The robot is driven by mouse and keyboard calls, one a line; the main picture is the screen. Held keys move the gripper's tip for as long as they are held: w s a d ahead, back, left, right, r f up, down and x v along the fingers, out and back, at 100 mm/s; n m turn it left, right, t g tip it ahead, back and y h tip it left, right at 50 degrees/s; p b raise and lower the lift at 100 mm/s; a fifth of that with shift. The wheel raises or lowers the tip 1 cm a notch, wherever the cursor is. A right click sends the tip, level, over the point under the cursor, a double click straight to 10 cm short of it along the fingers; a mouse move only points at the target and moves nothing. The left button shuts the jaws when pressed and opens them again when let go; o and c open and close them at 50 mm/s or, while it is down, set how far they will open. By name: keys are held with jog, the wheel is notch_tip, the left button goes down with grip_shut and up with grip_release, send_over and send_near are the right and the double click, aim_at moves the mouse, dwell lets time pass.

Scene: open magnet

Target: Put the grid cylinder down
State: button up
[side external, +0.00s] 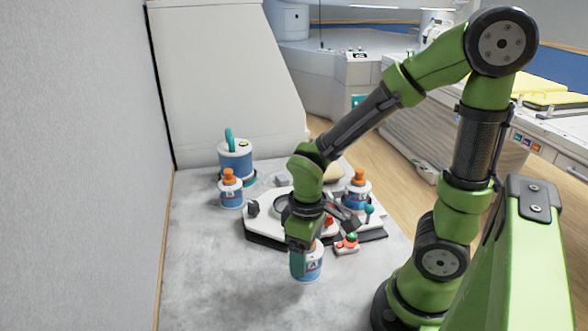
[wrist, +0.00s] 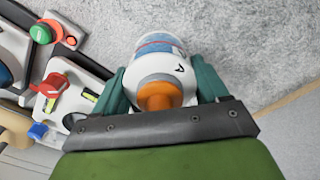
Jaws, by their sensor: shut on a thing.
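My gripper (side external: 304,258) is shut on a white bottle (side external: 314,268) with a blue label, low over the grey mat in the side view. In the wrist view the two teal fingers of my gripper (wrist: 160,84) press on either side of the bottle (wrist: 160,62), and its orange cap points toward the camera. I cannot tell whether its base touches the mat. I see no grid pattern on it, and nothing in view is clearly a grid cylinder.
A white-and-black device (side external: 268,228) stands behind my gripper. A red-and-green button unit (side external: 347,244) is to the right. Similar bottles stand at left (side external: 231,192) and right (side external: 356,192), with a blue canister (side external: 236,160) behind. The front left of the mat (side external: 220,285) is clear.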

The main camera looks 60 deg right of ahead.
jog(key=d+r+m, duration=0.2)
jog(key=d+r, duration=0.3)
jog(key=d, duration=0.6)
jog(key=shift+n, duration=0.3)
jog(key=w+d, duration=0.2)
jog(key=w, duration=0.2)
jog(key=w+d+f, duration=0.1)
jog(key=w+d, duration=0.1)
jog(key=w, duration=0.3)
jog(key=w+d, duration=0.1)
jog(key=w, duration=0.4)
jog(key=shift+w+d+f, duration=0.1)
jog(key=shift+d+f, duration=0.3)
jog(key=shift+f, duration=1.5)
jog(key=shift+f, duration=0.25)
jog(key=o, duration=1.3)
